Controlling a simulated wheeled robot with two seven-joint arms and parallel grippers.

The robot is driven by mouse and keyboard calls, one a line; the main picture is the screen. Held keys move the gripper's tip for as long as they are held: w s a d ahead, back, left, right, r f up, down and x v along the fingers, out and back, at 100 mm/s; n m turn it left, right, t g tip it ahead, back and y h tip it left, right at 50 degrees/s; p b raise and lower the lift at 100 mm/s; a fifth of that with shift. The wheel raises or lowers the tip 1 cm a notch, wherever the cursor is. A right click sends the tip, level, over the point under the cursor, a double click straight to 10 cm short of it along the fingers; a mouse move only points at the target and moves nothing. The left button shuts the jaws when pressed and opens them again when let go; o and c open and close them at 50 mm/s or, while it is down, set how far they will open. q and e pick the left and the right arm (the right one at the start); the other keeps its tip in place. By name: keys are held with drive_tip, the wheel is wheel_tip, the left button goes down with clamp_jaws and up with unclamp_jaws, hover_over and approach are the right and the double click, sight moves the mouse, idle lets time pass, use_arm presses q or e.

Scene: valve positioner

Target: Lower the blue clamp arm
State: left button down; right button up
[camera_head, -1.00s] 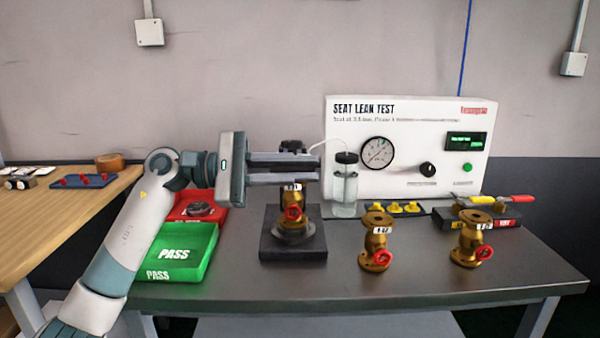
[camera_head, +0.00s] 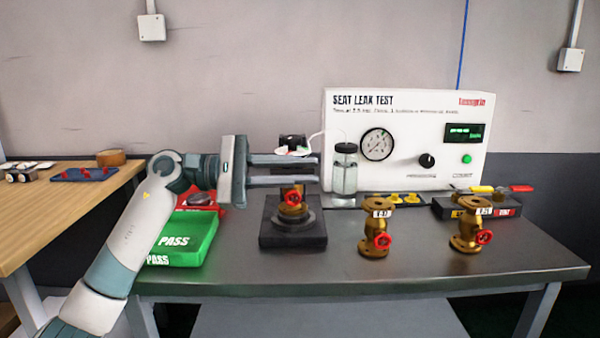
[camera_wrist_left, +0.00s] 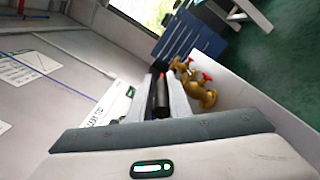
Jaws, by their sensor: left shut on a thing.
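My left gripper (camera_head: 318,170) reaches in from the left with its fingers level, above the brass valve (camera_head: 292,200) with a red handwheel on the dark test fixture (camera_head: 292,236). In the left wrist view, a dark bar (camera_wrist_left: 161,95) with a red end lies between the fingers, which are shut on it. I cannot tell how the bar joins the fixture. A black part with a white disc (camera_head: 292,145) shows just above the upper finger. No clearly blue clamp arm can be made out; the fingers hide part of the fixture. My right gripper is not in view.
A glass bottle (camera_head: 344,170) stands just right of the fingertips, before the white leak-test panel (camera_head: 400,115). Two brass valves (camera_head: 377,226) (camera_head: 468,224) stand to the right. A green PASS tray (camera_head: 185,243) lies to the left. The bench front (camera_head: 340,275) is clear.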

use_arm(q)
drive_tip(key=shift+w+f, duration=0.1)
drive_tip(key=shift+f, duration=0.7)
drive_tip(key=c, duration=1.7)
unclamp_jaws()
drive_tip(key=shift+c, duration=0.2)
drive_tip(key=shift+r, duration=0.15)
drive_tip(key=shift+w+a, duration=0.1)
drive_tip(key=shift+a, duration=0.05)
